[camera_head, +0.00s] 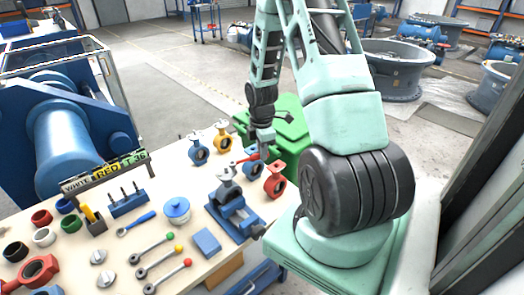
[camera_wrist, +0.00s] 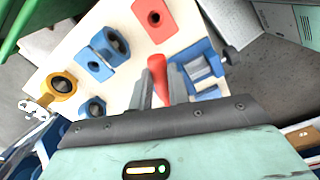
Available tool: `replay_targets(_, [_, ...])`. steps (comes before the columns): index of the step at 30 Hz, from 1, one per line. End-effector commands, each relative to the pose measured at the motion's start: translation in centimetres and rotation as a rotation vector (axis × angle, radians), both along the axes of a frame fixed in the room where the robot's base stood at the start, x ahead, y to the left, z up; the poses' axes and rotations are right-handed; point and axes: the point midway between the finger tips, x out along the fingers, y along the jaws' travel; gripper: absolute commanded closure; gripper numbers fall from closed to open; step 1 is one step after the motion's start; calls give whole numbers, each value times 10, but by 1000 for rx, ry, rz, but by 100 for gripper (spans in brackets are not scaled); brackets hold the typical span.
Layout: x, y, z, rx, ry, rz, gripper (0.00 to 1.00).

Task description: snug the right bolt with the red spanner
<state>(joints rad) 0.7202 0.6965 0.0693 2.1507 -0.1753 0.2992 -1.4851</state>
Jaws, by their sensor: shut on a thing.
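My gripper (camera_head: 262,140) is above the far right part of the bench, shut on the red spanner. The red spanner (camera_head: 248,158) reaches left from the jaws towards the top of the grey piece (camera_head: 228,184) in the blue vise. In the wrist view the red spanner (camera_wrist: 158,72) stands between the two dark fingers (camera_wrist: 162,88), pointing away from me. The blue vise (camera_wrist: 208,68) is to its right there. I cannot make out the right bolt, nor whether the spanner's head touches anything.
A blue valve (camera_head: 254,168) and a red valve (camera_head: 275,183) stand close behind the blue vise (camera_head: 234,217). A yellow valve (camera_head: 222,142) and another blue valve (camera_head: 198,152) stand farther back.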

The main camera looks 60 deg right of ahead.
Motion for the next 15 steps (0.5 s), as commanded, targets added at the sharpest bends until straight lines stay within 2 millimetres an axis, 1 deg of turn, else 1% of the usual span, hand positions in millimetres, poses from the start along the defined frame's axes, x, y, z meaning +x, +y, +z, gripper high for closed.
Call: replay_targets(15, [0, 0, -5, 0, 0, 0, 100])
